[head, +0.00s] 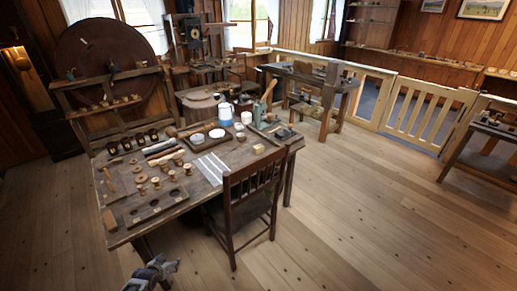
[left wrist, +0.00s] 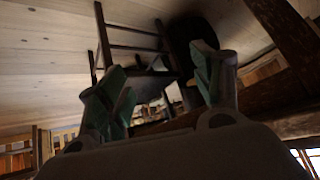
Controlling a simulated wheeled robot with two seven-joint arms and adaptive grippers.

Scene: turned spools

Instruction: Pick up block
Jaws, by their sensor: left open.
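A small pale wooden block (head: 258,149) sits near the right end of the worktable (head: 205,190), behind the chair back. A flat reddish-brown block (head: 110,220) lies at the table's front left corner. I cannot tell which one is the task's block. My left gripper (head: 165,267) is low in front of the table, below its top and apart from both blocks. In the left wrist view my left gripper (left wrist: 160,85) has its two fingers spread with nothing between them. No block shows in that view. My right gripper is not in view.
A dark wooden chair (head: 250,190) stands against the table's front; it also shows in the left wrist view (left wrist: 135,48).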

